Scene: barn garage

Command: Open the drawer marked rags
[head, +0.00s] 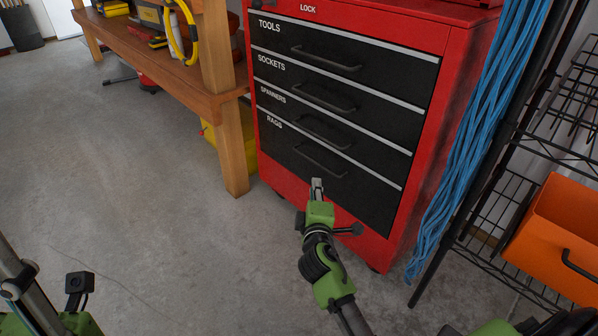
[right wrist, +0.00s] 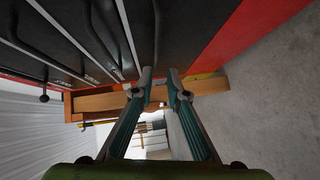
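The rags drawer (head: 350,192) is the lowest of the black drawers in a red cabinet (head: 440,110). It is shut and has a white RAGS label and a dark bar handle (head: 320,162). My right gripper (head: 317,186) is just below and in front of this handle. In the right wrist view, my right fingers (right wrist: 159,78) are parted with nothing held between them. A dark handle bar (right wrist: 157,35) lies ahead of the gap, seemingly apart from the fingertips. My left gripper is out of view; only green parts of mine show at bottom left.
The tools, sockets and spanners drawers above are shut. A wooden bench (head: 175,60) stands left of the cabinet. Blue cables (head: 470,150) and a black wire rack with an orange bin (head: 560,235) stand close on the right. The concrete floor (head: 150,190) at left is clear.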

